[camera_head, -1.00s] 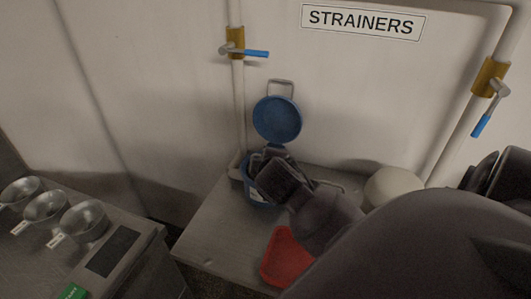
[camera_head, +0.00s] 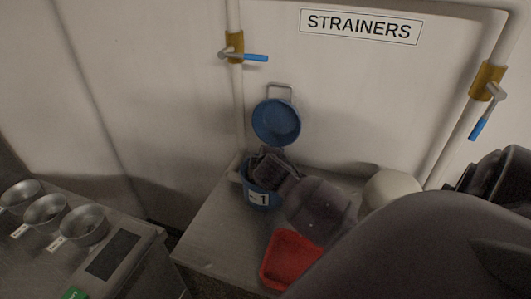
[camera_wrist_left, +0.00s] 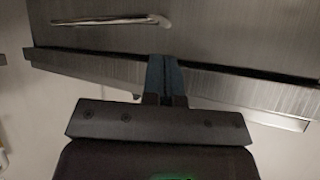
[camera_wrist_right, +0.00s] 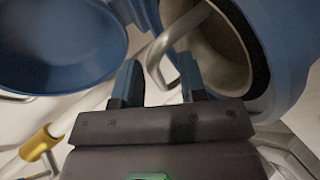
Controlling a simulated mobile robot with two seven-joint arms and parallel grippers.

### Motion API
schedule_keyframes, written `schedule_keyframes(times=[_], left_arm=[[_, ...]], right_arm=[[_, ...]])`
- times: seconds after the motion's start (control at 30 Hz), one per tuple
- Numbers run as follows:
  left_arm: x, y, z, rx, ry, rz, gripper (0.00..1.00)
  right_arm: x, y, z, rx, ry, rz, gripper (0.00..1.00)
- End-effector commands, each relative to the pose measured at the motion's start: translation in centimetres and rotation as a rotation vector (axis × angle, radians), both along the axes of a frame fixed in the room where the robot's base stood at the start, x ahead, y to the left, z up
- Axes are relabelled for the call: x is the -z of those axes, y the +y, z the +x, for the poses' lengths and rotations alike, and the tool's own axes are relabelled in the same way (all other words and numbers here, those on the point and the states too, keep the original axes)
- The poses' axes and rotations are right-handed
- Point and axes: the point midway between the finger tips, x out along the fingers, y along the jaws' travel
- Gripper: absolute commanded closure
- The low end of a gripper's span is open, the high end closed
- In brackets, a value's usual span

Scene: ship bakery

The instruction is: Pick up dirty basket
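A blue strainer housing (camera_head: 262,198) labelled 1 stands on the metal counter with its round blue lid (camera_head: 276,122) open against the wall. My right gripper (camera_head: 268,165) is at the housing's mouth in the head view. In the right wrist view the right gripper (camera_wrist_right: 158,82) is open. A bent grey metal handle (camera_wrist_right: 164,52) shows just beyond and between its fingertips, beside the housing's opening (camera_wrist_right: 285,60). A tan-grey cylinder wall (camera_wrist_right: 215,62), possibly the basket, shows inside. The left gripper (camera_wrist_left: 164,78) is shut and empty, facing a metal surface.
A red tray (camera_head: 287,262) lies on the counter (camera_head: 215,235) in front of the housing. A pale rounded object (camera_head: 393,188) stands to its right, partly behind my arm. Pipes with blue-handled valves (camera_head: 235,48) run up the wall. Metal pans (camera_head: 84,225) sit on the left counter.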

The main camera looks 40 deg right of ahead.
Motion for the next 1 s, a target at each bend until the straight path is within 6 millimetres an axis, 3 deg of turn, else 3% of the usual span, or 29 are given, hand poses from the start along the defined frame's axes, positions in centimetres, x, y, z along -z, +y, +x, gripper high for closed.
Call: schedule_keyframes(times=[0.23, 0.5, 1.0], left_arm=[[0.06, -0.02, -0.02, -0.001, 0.001, -0.001, 1.00], [0.07, -0.05, -0.02, -0.001, 0.001, -0.001, 1.00], [0.08, -0.05, -0.02, -0.001, 0.001, -0.001, 1.00]], right_arm=[[0.06, -0.07, 0.08, 0.000, 0.000, 0.000, 0.62], [0.06, -0.06, 0.07, 0.000, 0.000, 0.000, 1.00], [-0.29, -0.07, 0.10, 0.000, -0.002, -0.001, 1.00]])
